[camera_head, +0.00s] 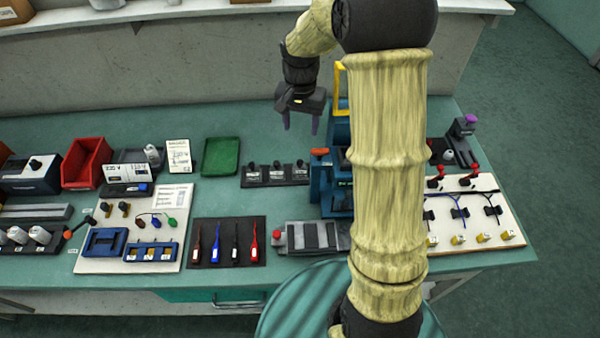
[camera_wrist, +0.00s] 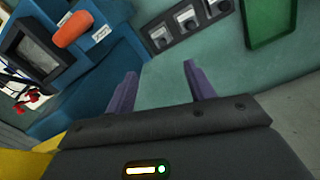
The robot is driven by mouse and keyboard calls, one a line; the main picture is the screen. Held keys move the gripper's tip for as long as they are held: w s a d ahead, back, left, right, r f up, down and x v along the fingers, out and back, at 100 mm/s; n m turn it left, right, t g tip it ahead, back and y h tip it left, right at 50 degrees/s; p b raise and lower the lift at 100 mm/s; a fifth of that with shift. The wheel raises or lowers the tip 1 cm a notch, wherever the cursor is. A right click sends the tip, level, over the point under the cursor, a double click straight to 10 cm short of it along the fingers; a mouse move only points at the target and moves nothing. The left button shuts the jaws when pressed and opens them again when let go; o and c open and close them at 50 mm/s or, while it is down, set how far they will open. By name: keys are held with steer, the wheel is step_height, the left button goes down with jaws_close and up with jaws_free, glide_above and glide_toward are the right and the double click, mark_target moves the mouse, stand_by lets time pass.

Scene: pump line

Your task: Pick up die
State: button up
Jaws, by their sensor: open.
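My gripper (camera_head: 301,122) hangs over the back part of the green bench with its two purple fingers apart and nothing between them. In the wrist view my gripper (camera_wrist: 160,72) shows bare green bench top beyond its fingertips. A black rack (camera_head: 275,183) holds a row of 3 dark, knobbed pieces with pale labels; these look like the dies, but I cannot read the labels. One such piece also shows in the wrist view (camera_wrist: 187,19). My gripper is above and behind this rack, apart from it.
A blue machine (camera_head: 323,190) with an orange handle stands right of the rack, partly hidden by my arm. A green tray (camera_head: 221,157) and a red bin (camera_head: 86,163) lie to the left. A black tool mat (camera_head: 208,258) lies in front. Bench behind the rack is clear.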

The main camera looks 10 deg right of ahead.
mark_target(300, 161)
step_height(300, 161, down, 12)
steer(key=shift+f+p, duration=0.1)
steer(key=shift+p, duration=0.3)
stand_by(0.3)
steer(key=shift+w+f+p, duration=0.2)
steer(key=shift+f+p, duration=0.1)
steer(key=shift+f, duration=1)
steer(key=shift+w+f+p, duration=0.2)
steer(key=shift+f+p, duration=0.05)
steer(key=shift+f, duration=1.05)
steer(key=c, duration=1.1)
